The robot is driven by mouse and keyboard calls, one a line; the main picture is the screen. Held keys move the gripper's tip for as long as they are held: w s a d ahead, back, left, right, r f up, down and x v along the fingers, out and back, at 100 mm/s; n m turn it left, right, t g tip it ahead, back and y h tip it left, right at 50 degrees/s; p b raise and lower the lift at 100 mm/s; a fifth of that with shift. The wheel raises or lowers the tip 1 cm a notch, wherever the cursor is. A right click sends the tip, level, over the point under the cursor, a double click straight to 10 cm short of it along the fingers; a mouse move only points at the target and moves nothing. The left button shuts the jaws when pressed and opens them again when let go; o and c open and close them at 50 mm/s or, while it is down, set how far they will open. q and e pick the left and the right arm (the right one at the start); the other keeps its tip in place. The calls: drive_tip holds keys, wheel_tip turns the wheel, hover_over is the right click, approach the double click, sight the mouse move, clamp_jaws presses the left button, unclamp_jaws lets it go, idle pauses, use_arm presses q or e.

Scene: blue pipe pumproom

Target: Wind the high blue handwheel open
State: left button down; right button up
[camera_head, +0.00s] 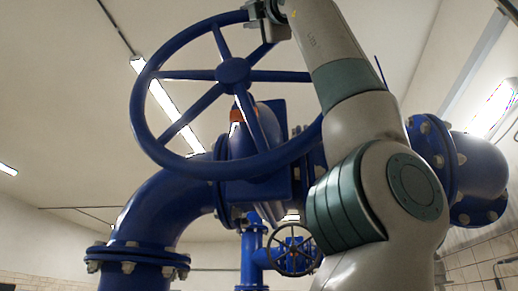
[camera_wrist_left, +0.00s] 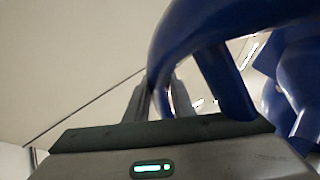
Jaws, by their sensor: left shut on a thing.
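The high blue handwheel (camera_head: 233,72) fills the upper middle of the head view, a large spoked ring in front of the blue valve body. My left gripper (camera_head: 268,18) is at the top of its rim, its arm reaching up on the right side of the wheel. The gripper is shut on the rim. In the left wrist view the blue rim (camera_wrist_left: 210,30) curves over the gripper's fingers (camera_wrist_left: 165,100), with a spoke running down to the right. The exact finger contact is partly hidden. My right gripper is in neither view.
A blue pipe elbow (camera_head: 165,210) with a bolted flange stands left below the wheel. Another blue flanged pipe (camera_head: 470,165) is behind my arm at right. A smaller dark handwheel (camera_head: 292,249) sits low behind. The space left of the wheel is open.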

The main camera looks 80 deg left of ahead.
use_arm(q)
drive_tip(key=shift+s+a+n+g+h, duration=0.15)
drive_tip(key=shift+s+n+g+h, duration=0.15)
drive_tip(key=shift+s+g+h, duration=0.1)
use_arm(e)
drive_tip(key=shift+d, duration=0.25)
use_arm(q)
drive_tip(key=c, duration=1.5)
unclamp_jaws()
drive_tip(key=shift+c, duration=0.2)
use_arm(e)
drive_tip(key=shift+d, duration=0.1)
use_arm(q)
drive_tip(key=shift+f, duration=0.1)
drive_tip(key=shift+w+d+f+b, duration=0.2)
drive_tip(key=shift+d+f+b, duration=0.2)
drive_tip(key=shift+f, duration=0.05)
drive_tip(key=b+v, duration=0.6)
drive_tip(key=v, duration=1)
drive_tip(key=shift+t, duration=0.3)
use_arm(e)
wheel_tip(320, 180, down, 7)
use_arm(q)
drive_tip(key=shift+s, duration=0.1)
